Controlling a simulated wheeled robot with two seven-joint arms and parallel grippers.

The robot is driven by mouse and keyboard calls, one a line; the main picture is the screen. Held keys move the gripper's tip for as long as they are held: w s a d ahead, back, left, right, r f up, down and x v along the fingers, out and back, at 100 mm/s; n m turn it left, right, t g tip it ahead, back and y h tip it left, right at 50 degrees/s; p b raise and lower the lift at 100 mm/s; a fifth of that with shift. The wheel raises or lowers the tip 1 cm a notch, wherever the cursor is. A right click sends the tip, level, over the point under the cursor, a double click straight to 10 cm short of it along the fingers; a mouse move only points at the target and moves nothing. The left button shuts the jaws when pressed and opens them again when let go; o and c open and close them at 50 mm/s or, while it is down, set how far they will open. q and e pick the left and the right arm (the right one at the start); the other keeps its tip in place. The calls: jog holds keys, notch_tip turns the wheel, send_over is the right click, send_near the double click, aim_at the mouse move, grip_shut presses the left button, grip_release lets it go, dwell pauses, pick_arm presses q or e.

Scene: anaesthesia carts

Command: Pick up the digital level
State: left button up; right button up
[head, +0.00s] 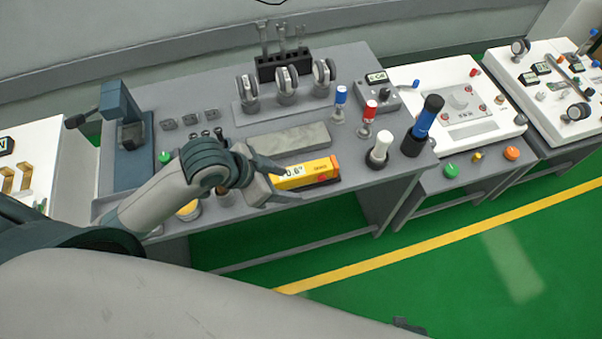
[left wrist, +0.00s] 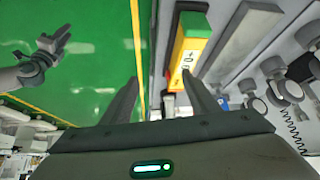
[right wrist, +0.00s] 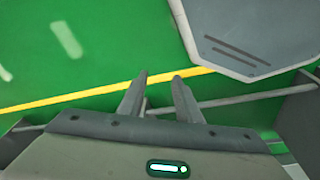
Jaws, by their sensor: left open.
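The digital level (head: 306,174) is a yellow bar with a red end and a display reading about 0.6. It lies at the front edge of the grey workbench. My left gripper (head: 292,184) is open at the level's left end, with nothing held. In the left wrist view the level (left wrist: 192,40) shows past the fingertips, in line with the right-hand finger (left wrist: 160,82), not centred between the fingers. I cannot tell whether they touch. My right gripper (right wrist: 160,75) has its fingers apart and empty, away from the bench over the green floor.
A grey flat bar (head: 290,139) lies just behind the level. A white-topped peg (head: 379,149) and a blue-and-black handled tool (head: 425,126) stand to its right. Lever mechanisms (head: 286,84) stand at the back. Green floor (head: 450,270) is free in front.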

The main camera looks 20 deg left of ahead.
pick_arm(q)
jog(key=w+a+r+m+g, duration=0.1)
jog(key=w+a+r+m, duration=0.1)
jog(key=a+r, duration=0.3)
notch_tip(320, 180, up, 2)
jog(key=shift+w+a+r+g, duration=0.2)
jog(key=shift+w+a+g, duration=0.15)
jog(key=shift+w, duration=0.55)
pick_arm(e)
jog(key=s+d+f+g, duration=0.1)
jog(key=s+d+f, duration=0.2)
jog(key=s+f, duration=1.2)
jog(key=shift+s, duration=0.95)
pick_arm(q)
jog(key=shift+f, duration=0.1)
pick_arm(e)
jog(key=shift+r, duration=0.1)
pick_arm(q)
jog(key=p, duration=0.3)
send_near(300, 170)
jog(key=x, duration=0.5)
jog(key=shift+f, duration=0.25)
pick_arm(e)
notch_tip(300, 170, up, 3)
jog(key=shift+f, duration=0.1)
pick_arm(q)
jog(key=shift+d, duration=0.1)
